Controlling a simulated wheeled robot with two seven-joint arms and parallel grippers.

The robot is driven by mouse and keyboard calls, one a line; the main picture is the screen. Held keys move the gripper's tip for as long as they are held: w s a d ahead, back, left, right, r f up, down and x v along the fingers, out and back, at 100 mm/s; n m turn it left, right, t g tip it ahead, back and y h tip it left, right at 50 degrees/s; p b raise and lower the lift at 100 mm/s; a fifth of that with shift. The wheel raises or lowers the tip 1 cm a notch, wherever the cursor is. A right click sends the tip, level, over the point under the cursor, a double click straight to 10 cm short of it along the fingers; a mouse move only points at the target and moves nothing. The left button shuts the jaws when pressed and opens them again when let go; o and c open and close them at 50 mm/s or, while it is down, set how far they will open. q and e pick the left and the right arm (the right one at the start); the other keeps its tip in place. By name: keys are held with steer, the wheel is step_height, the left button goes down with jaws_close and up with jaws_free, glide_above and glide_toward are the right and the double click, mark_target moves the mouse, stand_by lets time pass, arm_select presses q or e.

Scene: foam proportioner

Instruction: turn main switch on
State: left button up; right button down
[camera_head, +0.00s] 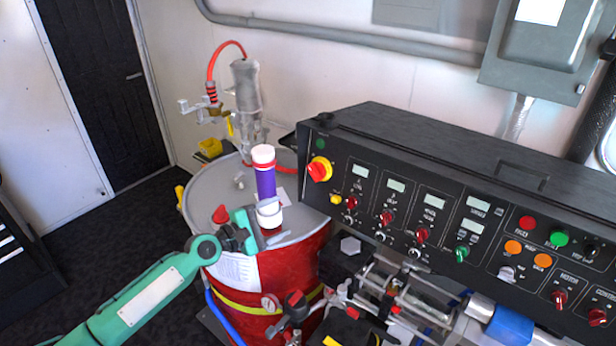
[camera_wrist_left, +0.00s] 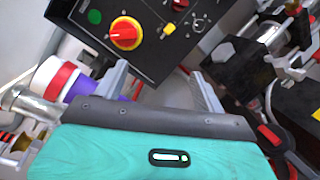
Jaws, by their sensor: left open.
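The main switch, a red rotary knob on a yellow round plate (camera_head: 319,169), sits at the left end of the black control panel. It also shows near the top of the left wrist view (camera_wrist_left: 126,33), with the red knob turned at a slant. My left gripper (camera_head: 245,231) is low and to the left of the switch, beside the purple and white cylinder. In the left wrist view, its two fingers (camera_wrist_left: 158,78) are spread apart with nothing between them, pointing toward the panel below the switch. The gripper does not touch the switch. My right gripper is not seen.
The purple cylinder with a white top (camera_head: 265,178) stands on the red drum (camera_head: 300,255), close to my left gripper. Valves and pipes (camera_head: 400,295) lie below the panel.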

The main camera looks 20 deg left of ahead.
mark_target(312, 174)
arm_select(q)
step_height(312, 174, up, 5)
steer(key=w+a+n+t, duration=0.2)
steer(key=a+n, duration=0.1)
steer(key=p+x, duration=0.1)
steer(key=x, duration=0.8)
steer(key=f+p+x, duration=0.1)
steer(key=x, duration=0.4)
steer(key=shift+d+f+p, duration=0.1)
steer(key=shift+d+p, duration=0.05)
steer(key=shift+p, duration=0.15)
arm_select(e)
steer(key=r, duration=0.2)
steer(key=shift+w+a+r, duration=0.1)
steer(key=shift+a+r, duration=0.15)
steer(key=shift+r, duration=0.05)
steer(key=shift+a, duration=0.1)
arm_select(q)
steer(key=shift+c, duration=1.3)
steer(key=c, duration=0.7)
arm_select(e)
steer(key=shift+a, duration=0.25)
